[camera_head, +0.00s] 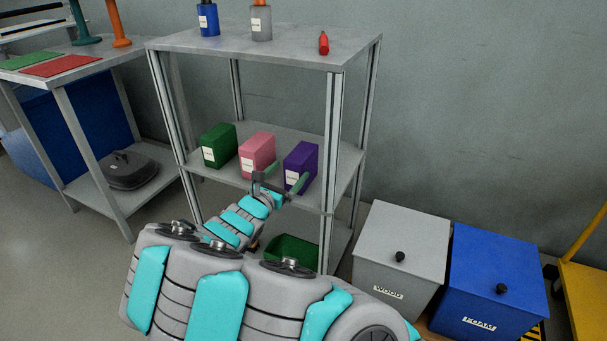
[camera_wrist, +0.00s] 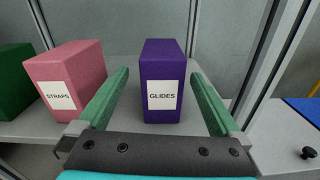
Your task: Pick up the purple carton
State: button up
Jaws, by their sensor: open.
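The purple carton (camera_head: 301,165) stands upright on the middle shelf of the metal rack, at the right of a row of cartons. In the wrist view the purple carton (camera_wrist: 161,70) carries a white label reading GLIDES and lies between the lines of my two green fingers. My gripper (camera_head: 283,182) is at the shelf's front edge, just before the purple carton. In the wrist view my gripper (camera_wrist: 160,85) is open and empty, with one finger on each side of the carton's front. Whether the fingertips reach beside the carton is hard to tell.
A pink carton (camera_head: 257,154) labelled STRAPS and a green carton (camera_head: 218,145) stand to the left on the same shelf (camera_head: 330,190). Rack posts (camera_head: 330,130) flank the shelf. Bottles stand above. A grey bin (camera_head: 400,245) and a blue bin (camera_head: 492,270) stand at right.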

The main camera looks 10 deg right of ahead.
aim_at(301, 160)
jog(key=shift+w+f+n, duration=0.3)
jog(key=shift+f+n, duration=0.1)
jog(key=shift+n, duration=0.2)
jog(key=shift+d+p+x, duration=0.25)
jog(key=shift+p+x, duration=0.1)
jog(key=shift+x, duration=3.45)
jog(key=shift+s+r, duration=0.15)
grip_shut()
